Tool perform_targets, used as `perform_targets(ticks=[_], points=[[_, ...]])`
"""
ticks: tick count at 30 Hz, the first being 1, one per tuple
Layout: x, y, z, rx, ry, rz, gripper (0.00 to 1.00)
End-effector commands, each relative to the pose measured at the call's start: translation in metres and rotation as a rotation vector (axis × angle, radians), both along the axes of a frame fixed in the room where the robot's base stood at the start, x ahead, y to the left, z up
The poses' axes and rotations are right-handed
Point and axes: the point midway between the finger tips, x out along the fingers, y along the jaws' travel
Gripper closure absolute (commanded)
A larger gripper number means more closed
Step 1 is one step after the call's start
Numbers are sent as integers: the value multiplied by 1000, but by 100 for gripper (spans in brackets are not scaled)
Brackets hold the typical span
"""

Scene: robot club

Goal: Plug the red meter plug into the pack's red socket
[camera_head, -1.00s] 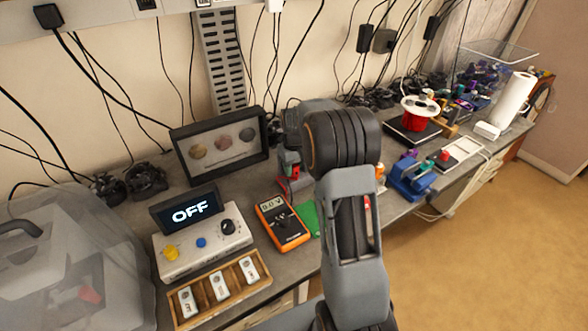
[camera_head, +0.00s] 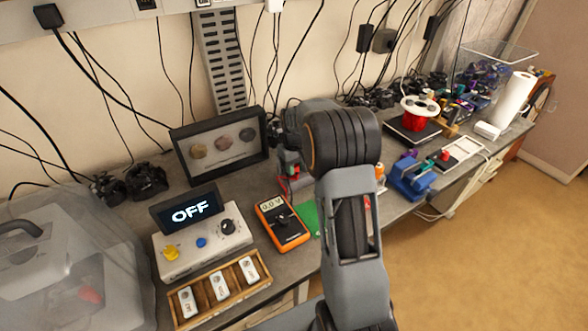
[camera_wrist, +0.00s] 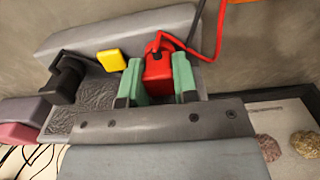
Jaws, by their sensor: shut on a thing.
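My gripper (camera_wrist: 158,78) is shut on the red plug (camera_wrist: 158,66), with green fingertips on both sides of it in the wrist view. A red cable runs from the plug toward the top. The plug is over or against a grey block (camera_wrist: 120,32), apparently the pack, with a yellow piece (camera_wrist: 108,60) and a black connector (camera_wrist: 66,80). The red socket is hidden, so I cannot tell whether the plug is in it. In the head view, my arm covers the gripper. The orange meter (camera_head: 283,222) reads 0.0 V.
A console (camera_head: 204,245) with an OFF display stands left of the meter, behind a wooden tray (camera_head: 220,290). A framed display (camera_head: 219,144) stands close behind the work spot and also shows in the wrist view (camera_wrist: 285,103). A blue vise (camera_head: 412,178) is at right.

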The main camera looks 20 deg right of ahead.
Motion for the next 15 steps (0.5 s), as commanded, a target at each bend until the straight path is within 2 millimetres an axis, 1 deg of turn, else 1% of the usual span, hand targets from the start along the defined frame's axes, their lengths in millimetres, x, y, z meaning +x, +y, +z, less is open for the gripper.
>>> perform_targets(ticks=[1,7,15], points=[[0,0,0,0,0,0,76],[0,0,0,0,0,0,95],[0,0,2,0,-1,0,95]])
